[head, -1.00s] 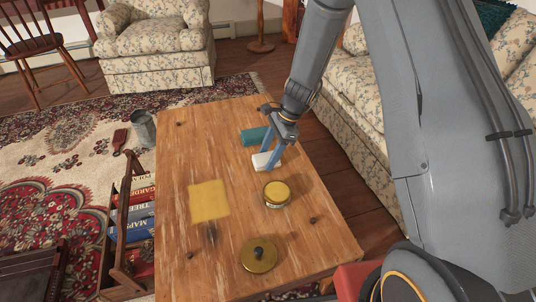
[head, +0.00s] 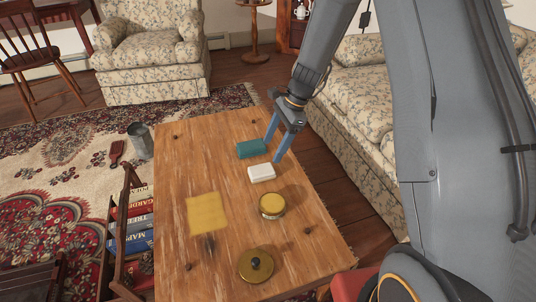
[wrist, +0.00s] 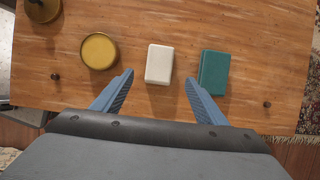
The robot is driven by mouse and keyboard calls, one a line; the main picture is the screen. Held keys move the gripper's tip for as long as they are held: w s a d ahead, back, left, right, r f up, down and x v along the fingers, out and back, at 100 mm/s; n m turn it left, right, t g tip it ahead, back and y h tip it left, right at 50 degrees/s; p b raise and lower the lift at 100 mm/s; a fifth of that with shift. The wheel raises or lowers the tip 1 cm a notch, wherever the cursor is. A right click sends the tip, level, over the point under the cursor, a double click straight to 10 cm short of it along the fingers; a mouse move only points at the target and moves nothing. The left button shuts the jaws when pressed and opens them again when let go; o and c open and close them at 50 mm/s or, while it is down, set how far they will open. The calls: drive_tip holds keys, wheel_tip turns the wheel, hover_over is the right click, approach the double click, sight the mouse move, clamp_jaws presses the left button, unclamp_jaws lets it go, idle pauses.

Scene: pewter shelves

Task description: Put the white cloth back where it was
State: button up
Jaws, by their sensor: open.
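The white cloth (head: 261,173), a small folded block, lies on the wooden table (head: 180,250) between a teal block (head: 251,148) and a round yellow-topped tin (head: 272,205). In the wrist view the white cloth (wrist: 160,64) lies beyond and between my fingertips, with the teal block (wrist: 214,72) to its right and the tin (wrist: 99,51) to its left. My gripper (head: 272,150) is open and empty, raised above the table's right edge. Its blue fingers (wrist: 157,84) touch nothing that I can see.
A flat yellow square (head: 208,213) lies on the table's left part, and a brass lid with a dark knob (head: 256,265) lies near the front. A rack of books (head: 132,225) stands left of the table. A floral sofa (head: 360,100) is at the right.

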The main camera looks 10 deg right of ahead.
drive_tip(key=s+a+r+n+h, duration=0.1)
drive_tip(key=s+a+r+n, duration=0.2)
drive_tip(key=s+r+n, duration=0.3)
drive_tip(key=s+a+r+n+h, duration=0.1)
drive_tip(key=s+a+r+n, duration=0.3)
drive_tip(key=s+r, duration=0.45)
drive_tip(key=s+d+r+n+h, duration=0.1)
drive_tip(key=s+r+n+h, duration=0.1)
drive_tip(key=s+n, duration=0.8)
drive_tip(key=s+r, duration=0.1)
drive_tip(key=s, duration=0.5)
drive_tip(key=shift+d+r+n+t, duration=0.15)
drive_tip(key=shift+r+n+t, duration=0.05)
drive_tip(key=shift+n+t, duration=0.2)
drive_tip(key=shift+s, duration=0.1)
drive_tip(key=d+r+m+p, duration=0.5)
drive_tip(key=d+r+p, duration=0.9)
drive_tip(key=p, duration=1)
wheel_tip(320, 180, up, 4)
drive_tip(key=shift+s+d+r+h, duration=0.2)
drive_tip(key=shift+s+d+h, duration=0.1)
drive_tip(key=shift+s+d, duration=0.15)
